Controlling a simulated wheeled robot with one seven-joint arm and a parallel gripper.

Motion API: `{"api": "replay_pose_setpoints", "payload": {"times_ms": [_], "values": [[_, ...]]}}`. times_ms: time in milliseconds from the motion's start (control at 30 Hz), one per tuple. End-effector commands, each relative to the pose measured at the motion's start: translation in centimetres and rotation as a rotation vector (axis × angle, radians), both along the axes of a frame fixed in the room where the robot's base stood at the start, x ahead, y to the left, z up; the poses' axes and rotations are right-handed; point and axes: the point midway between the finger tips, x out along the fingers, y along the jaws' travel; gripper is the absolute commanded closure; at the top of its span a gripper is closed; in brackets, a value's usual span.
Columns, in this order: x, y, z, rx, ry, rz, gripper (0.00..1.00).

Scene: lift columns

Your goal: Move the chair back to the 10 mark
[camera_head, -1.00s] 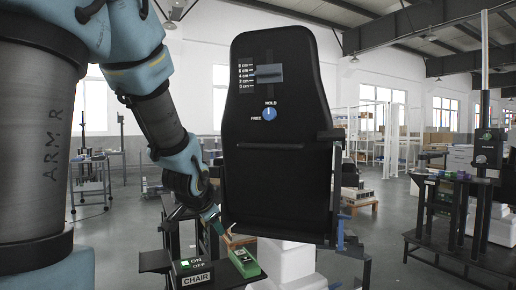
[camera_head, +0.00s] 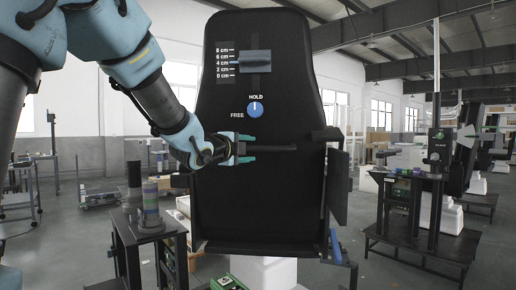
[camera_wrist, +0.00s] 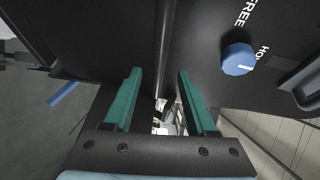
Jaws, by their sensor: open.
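The black chair back (camera_head: 262,195) stands upright in the middle of the head view. Its printed scale (camera_head: 222,62) reads 0 to 8 cm; no 10 mark is visible. A blue pointer beside the grey slider block (camera_head: 256,62) sits near 4 cm. The blue knob (camera_head: 255,108) has its white line toward HOLD; it also shows in the wrist view (camera_wrist: 238,59). My gripper (camera_head: 246,148) is open before the chair back, level with a dark horizontal bar (camera_head: 280,148). In the wrist view, the bar (camera_wrist: 164,45) lines up between the green fingers (camera_wrist: 157,85); contact cannot be told.
A dark stand with a striped cylinder (camera_head: 151,205) is at left. A green box (camera_head: 228,283) is partly visible below the chair back. A black side arm (camera_head: 338,185) juts from the chair's right edge. Another column station (camera_head: 435,165) stands at right, with open floor between.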

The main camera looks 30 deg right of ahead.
Motion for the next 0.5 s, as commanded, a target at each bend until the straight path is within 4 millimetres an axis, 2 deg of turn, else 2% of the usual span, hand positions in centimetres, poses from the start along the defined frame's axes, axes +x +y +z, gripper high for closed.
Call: {"api": "replay_pose_setpoints", "payload": {"times_ms": [200,500], "values": [[2.3,-3.5,-0.1,0.001,0.002,-0.001,0.43],[3.9,-6.0,-0.5,0.001,0.003,0.001,0.43]]}}
